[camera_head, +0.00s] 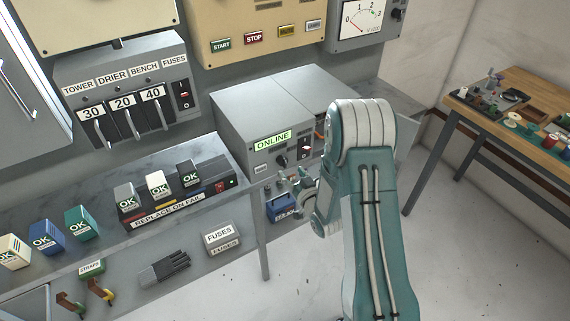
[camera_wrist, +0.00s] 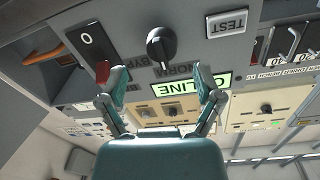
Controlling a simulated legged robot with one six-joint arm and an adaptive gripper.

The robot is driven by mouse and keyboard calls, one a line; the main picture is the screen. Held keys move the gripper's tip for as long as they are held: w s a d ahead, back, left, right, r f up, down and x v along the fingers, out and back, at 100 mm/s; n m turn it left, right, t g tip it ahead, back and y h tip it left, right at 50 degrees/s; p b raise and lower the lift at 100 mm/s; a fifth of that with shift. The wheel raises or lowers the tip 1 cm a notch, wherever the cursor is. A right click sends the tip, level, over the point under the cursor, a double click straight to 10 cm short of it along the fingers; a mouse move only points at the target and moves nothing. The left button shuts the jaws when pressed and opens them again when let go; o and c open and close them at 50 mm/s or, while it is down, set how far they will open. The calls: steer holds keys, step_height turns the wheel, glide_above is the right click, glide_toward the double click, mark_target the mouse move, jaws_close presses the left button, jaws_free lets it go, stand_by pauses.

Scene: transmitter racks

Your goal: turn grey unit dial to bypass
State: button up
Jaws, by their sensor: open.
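The grey unit (camera_head: 240,118) stands on the bench in the middle of the head view, with a lit green ONLINE sign (camera_head: 272,142). Its black dial (camera_head: 281,160) sits below the sign. In the wrist view, where the lettering is upside down, the dial (camera_wrist: 162,47) is near the top centre. NORM and partly hidden BYP lettering lie beside it; I cannot tell its exact setting. My gripper (camera_head: 297,185) is in front of and below the dial in the head view. In the wrist view my gripper (camera_wrist: 166,86) is open and empty, its fingers spread and apart from the dial.
A blue box (camera_head: 285,208) is under the bench. A wooden table (camera_head: 540,95) stands at right; the floor between is clear.

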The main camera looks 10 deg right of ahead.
mark_target(286, 165)
steer(key=x, duration=0.4)
steer(key=shift+w+a, duration=0.15)
steer(key=shift+a, duration=0.05)
steer(key=shift+d, duration=0.1)
steer(key=c, duration=1.1)
